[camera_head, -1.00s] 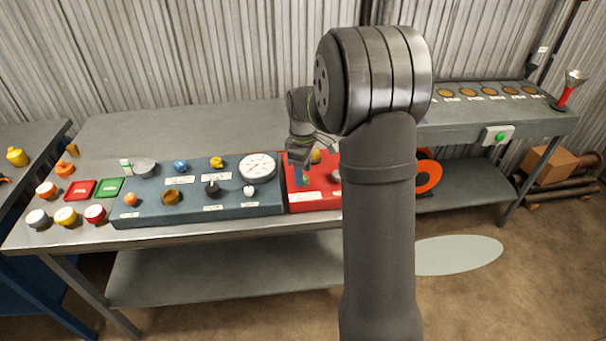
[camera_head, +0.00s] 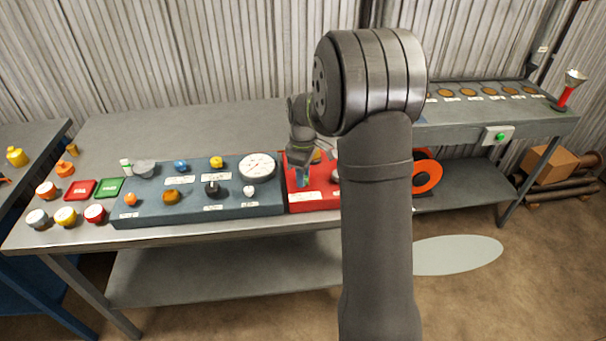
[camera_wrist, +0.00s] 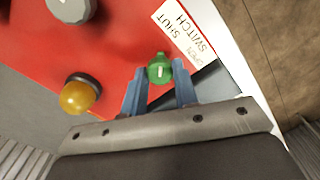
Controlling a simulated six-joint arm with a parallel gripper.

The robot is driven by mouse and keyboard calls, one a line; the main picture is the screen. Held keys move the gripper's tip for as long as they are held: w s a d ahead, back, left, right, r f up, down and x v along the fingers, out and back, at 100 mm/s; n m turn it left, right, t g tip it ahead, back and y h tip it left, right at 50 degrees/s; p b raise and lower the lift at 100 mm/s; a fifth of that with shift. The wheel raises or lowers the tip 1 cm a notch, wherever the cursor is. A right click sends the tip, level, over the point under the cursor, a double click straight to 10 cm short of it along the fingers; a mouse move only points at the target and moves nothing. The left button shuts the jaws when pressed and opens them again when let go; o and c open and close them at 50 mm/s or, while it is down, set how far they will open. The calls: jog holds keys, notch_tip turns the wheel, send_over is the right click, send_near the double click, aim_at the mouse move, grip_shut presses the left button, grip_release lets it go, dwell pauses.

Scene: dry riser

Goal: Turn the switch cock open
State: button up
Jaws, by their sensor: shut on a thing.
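The switch cock (camera_wrist: 158,70) is a small green knob with a pale line on its top, on the red panel (camera_head: 318,200). In the wrist view it sits between the two blue fingers of my gripper (camera_wrist: 160,80), which is shut on it. A white label (camera_wrist: 183,32) reading SHUT, OPEN and SWITCH lies beside the cock. In the head view my gripper (camera_head: 302,180) points down at the left part of the red panel, and the cock is hidden there.
A yellow knob (camera_wrist: 78,95) and a grey round knob (camera_wrist: 72,8) stand on the red panel near my gripper. A blue-grey panel (camera_head: 140,208) with a white dial (camera_head: 257,166) and several knobs lies to the left. Loose caps stand farther left on the bench.

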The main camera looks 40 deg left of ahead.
jog(key=m, duration=0.8)
jog(key=shift+m, duration=0.3)
jog(key=m, duration=0.4)
jog(key=shift+m, duration=2.6)
jog(key=o, duration=1)
jog(key=shift+r, duration=0.1)
